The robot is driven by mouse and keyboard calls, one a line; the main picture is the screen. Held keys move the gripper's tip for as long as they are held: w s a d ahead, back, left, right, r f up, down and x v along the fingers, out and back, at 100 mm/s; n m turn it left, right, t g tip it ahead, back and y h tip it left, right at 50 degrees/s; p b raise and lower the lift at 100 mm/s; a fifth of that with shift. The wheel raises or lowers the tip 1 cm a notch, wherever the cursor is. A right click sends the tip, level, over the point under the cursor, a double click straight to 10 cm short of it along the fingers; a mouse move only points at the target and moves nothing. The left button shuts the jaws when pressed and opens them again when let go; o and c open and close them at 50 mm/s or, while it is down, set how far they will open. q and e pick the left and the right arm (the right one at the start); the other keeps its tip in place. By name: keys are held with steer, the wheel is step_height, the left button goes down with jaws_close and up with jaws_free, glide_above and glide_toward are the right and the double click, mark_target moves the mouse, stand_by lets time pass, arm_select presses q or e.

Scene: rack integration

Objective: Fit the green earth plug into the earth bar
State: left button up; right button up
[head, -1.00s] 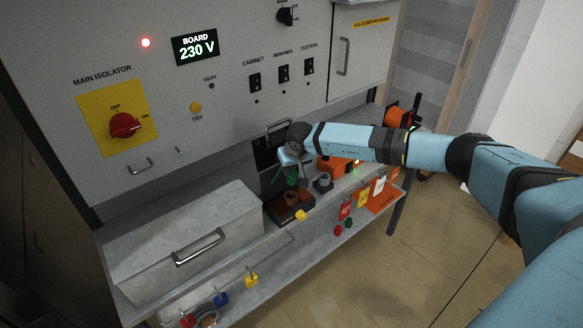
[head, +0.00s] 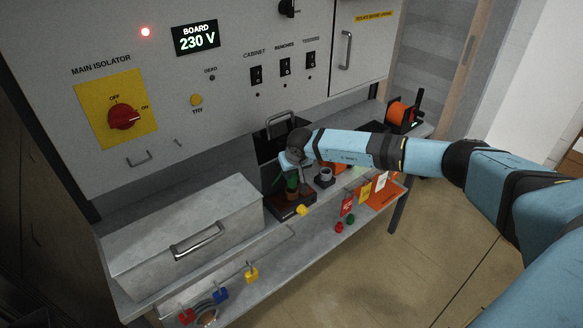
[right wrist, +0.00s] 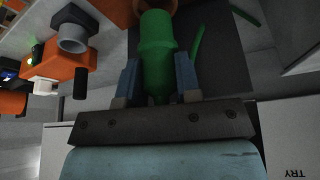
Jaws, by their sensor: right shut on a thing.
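The green earth plug (right wrist: 158,45) is between the two blue fingers of my right gripper (right wrist: 158,80) in the right wrist view. In the head view, my right gripper (head: 293,162) points down with the green plug (head: 292,184) below it. The plug is roughly upright over a copper-brown socket (head: 292,197) on a dark base, which looks like the earth bar (head: 283,213). The plug's lower end meets or overlaps the socket in the picture; I cannot tell how deep it sits. A green lead (right wrist: 198,42) shows beside the plug. My left gripper is out of view.
A grey box with a handle (head: 185,235) stands left on the bench. A grey cup-like socket (head: 325,176) and orange parts are close to the right. The upright panel with the red main isolator (head: 124,116) rises behind.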

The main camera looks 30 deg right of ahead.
mark_target(293, 178)
steer(key=shift+f, duration=0.1)
stand_by(0.4)
steer(key=shift+a+b, duration=0.1)
steer(key=shift+b, duration=0.2)
stand_by(0.4)
steer(key=shift+b, duration=0.55)
stand_by(0.7)
steer(key=shift+f+b, duration=1.75)
steer(key=shift+f, duration=0.25)
steer(key=o, duration=1)
